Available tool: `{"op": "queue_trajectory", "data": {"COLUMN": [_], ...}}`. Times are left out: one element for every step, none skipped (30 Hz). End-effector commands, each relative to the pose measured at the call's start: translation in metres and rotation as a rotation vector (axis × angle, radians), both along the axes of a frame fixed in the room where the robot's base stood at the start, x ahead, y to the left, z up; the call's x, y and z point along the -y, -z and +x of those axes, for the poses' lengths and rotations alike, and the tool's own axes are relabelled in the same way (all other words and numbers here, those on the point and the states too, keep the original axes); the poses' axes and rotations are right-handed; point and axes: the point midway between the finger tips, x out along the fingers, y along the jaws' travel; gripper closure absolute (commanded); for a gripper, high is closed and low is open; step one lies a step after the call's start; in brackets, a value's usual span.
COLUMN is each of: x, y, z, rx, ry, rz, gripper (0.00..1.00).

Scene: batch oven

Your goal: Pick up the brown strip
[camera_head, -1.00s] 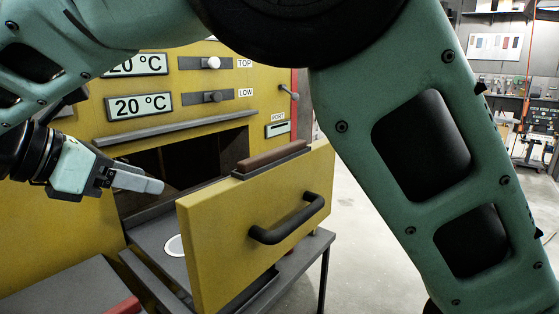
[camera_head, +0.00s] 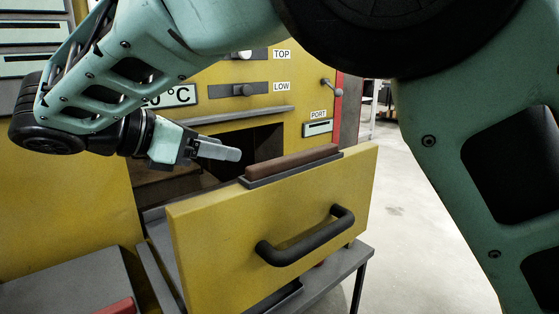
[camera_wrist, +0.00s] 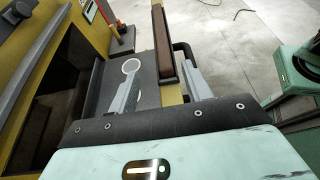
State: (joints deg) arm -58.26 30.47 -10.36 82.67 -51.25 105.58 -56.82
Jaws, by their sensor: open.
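The brown strip (camera_head: 292,161) lies lengthwise in a dark holder (camera_head: 262,179) on the top edge of the yellow drawer front (camera_head: 210,232). My gripper (camera_head: 236,154) is level, just left of the strip's near end in the head view, apart from it. In the wrist view my gripper (camera_wrist: 160,92) is open, its fingers spread wide with nothing between the tips. There the strip (camera_wrist: 163,45) points away from the gap between the fingers, a little beyond the tips and nearer the right finger.
The drawer's black bar handle (camera_head: 305,240) sticks out at the front. The yellow oven body (camera_head: 60,190) and its dark opening (camera_head: 262,144) stand behind. A white ring (camera_wrist: 131,66) lies on the grey surface inside the drawer. Open floor (camera_head: 405,250) is to the right.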

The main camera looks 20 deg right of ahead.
Motion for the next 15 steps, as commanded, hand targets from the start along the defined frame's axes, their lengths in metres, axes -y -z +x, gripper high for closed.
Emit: {"op": "queue_trajectory", "data": {"x": [0.011,0.016,0.024,0.029,0.034,0.041,0.046,0.05,0.055,0.058,0.06,0.063,0.064,0.065,0.067], "y": [0.003,0.006,0.009,0.011,0.014,0.017,0.018,0.02,0.022,0.024,0.025,0.027,0.028,0.028,0.029], "z": [0.003,0.005,0.007,0.008,0.01,0.013,0.014,0.015,0.017,0.018,0.019,0.02,0.02,0.021,0.021], "rx": [-0.003,-0.002,-0.002,-0.002,-0.002,-0.001,-0.001,-0.002,-0.001,0.0,0.0,0.0,0.0,0.0,0.0], "ry": [0.003,0.002,0.002,0.002,0.002,0.002,0.001,0.001,0.002,0.001,0.001,0.0,0.0,-0.001,-0.001], "rz": [-0.002,-0.001,-0.002,-0.002,-0.002,-0.003,-0.001,-0.001,0.0,0.0,0.0,0.0,0.001,0.001,0.001], "gripper": [0.51,0.51,0.51,0.51,0.51,0.51,0.51,0.51,0.51,0.51,0.51,0.51,0.51,0.51,0.51]}}
